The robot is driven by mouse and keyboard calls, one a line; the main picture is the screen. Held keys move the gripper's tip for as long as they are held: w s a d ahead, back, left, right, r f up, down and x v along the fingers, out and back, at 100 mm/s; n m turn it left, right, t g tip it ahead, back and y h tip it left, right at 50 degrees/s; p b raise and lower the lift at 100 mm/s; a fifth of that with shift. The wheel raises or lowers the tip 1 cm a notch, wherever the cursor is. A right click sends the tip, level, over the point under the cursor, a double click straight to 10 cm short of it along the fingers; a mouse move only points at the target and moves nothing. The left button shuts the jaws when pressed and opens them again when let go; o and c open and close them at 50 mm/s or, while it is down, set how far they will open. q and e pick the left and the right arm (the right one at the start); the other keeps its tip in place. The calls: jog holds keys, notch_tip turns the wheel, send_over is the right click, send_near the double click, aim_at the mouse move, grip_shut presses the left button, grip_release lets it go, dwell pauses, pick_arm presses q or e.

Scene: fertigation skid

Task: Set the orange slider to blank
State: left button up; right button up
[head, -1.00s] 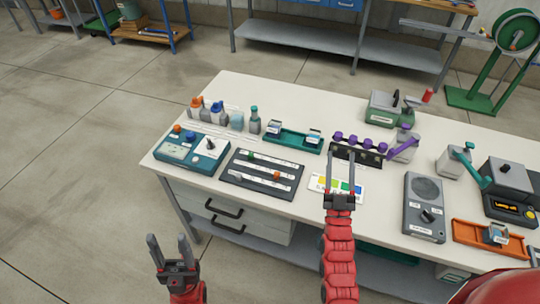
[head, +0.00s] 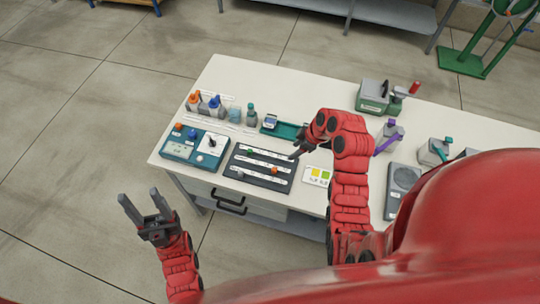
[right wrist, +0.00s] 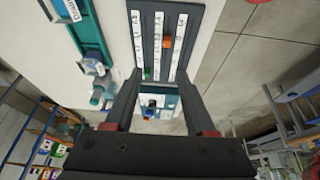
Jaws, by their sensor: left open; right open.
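The dark slider panel (head: 262,184) lies on the white table with three pale label strips. The orange slider (head: 274,171) sits toward the right part of its track in the head view. It also shows in the right wrist view as an orange block (right wrist: 167,41), beyond the fingertips and apart from them. A green slider (head: 250,151) and a grey slider (head: 240,174) are on the other tracks. My right gripper (head: 295,154) is open and empty, above the panel's right end. My left gripper (head: 140,196) is open and empty in front of the table. The strip lettering is too small to read surely.
A teal meter box (head: 195,146) stands left of the panel. A colour card (head: 317,176) lies to its right, partly near my right arm. Several bottles (head: 214,104) and a green tray (head: 285,130) stand behind. The table's front edge is close to the panel.

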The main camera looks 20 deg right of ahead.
jog(key=b, duration=1.1)
send_over(275, 169)
jog(key=s+d, duration=0.1)
jog(key=d, duration=0.1)
jog(key=f, duration=1.1)
jog(key=shift+s+d, duration=0.1)
jog(key=shift+s, duration=0.1)
jog(key=shift+w+a+p, duration=0.1)
jog(key=shift+a+p, duration=0.15)
jog(key=shift+p, duration=0.5)
jog(key=shift+p+x, duration=0.45)
jog(key=shift+x, duration=0.75)
jog(key=shift+w+a+f, duration=0.1)
jog(key=shift+a+f, duration=0.1)
jog(key=shift+f, duration=0.5)
jog(key=shift+w+a+f+p, duration=0.15)
jog(key=shift+f+p, duration=0.15)
jog(key=shift+f, duration=0.15)
grip_shut()
